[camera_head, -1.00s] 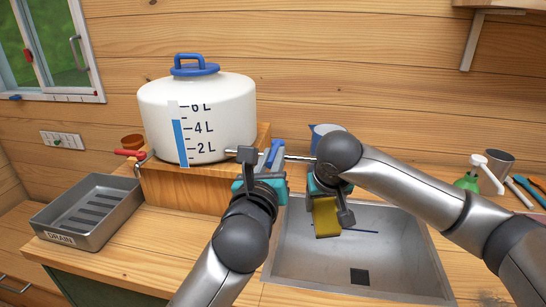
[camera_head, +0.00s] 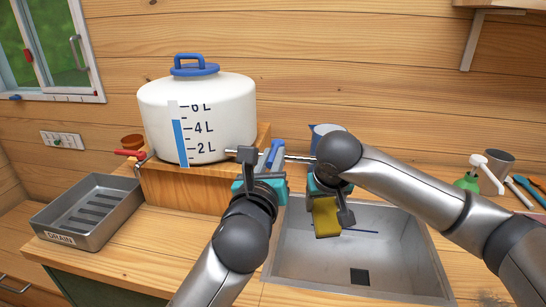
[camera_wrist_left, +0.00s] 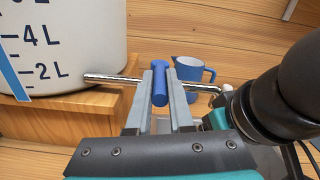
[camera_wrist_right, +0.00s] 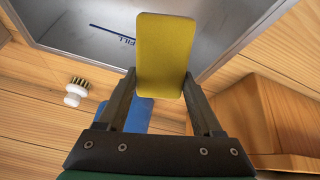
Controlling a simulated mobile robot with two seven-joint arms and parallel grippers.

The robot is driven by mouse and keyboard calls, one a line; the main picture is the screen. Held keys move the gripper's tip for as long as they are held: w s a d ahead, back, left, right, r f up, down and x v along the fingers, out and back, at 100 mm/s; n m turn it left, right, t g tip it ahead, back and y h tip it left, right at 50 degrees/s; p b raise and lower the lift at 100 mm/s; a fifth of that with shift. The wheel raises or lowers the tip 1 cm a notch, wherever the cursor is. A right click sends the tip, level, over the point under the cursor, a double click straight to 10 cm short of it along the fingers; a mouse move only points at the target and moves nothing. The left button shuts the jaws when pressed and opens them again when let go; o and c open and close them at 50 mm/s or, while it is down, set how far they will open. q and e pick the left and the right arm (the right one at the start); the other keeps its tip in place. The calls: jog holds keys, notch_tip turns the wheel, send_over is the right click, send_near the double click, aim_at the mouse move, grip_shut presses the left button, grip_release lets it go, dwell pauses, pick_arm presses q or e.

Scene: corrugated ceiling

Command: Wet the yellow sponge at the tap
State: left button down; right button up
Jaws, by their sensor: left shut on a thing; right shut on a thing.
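The yellow sponge (camera_head: 326,218) hangs over the back of the sink, held in my right gripper (camera_head: 331,187). The right wrist view shows the sponge (camera_wrist_right: 165,55) upright between the fingers. The tap's metal pipe (camera_head: 296,158) runs right from the white water tank (camera_head: 215,110); it also shows in the left wrist view (camera_wrist_left: 110,78). My left gripper (camera_wrist_left: 160,85) is shut on the blue tap lever (camera_wrist_left: 160,90). In the head view the tap's outlet is hidden behind my right arm, and no water is visible.
The metal sink (camera_head: 405,245) lies below, with a dark square drain. A grey drain tray (camera_head: 120,225) stands at left. A blue jug (camera_wrist_left: 195,70) stands behind the pipe.

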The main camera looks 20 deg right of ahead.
pick_arm(q)
jog(key=shift+d+f, duration=0.1)
jog(key=shift+s+d+n+t+y, duration=0.15)
jog(key=shift+n+t+y, duration=0.3)
jog(key=shift+y, duration=0.25)
jog(key=c, duration=0.8)
grip_release()
jog(key=v, duration=1.2)
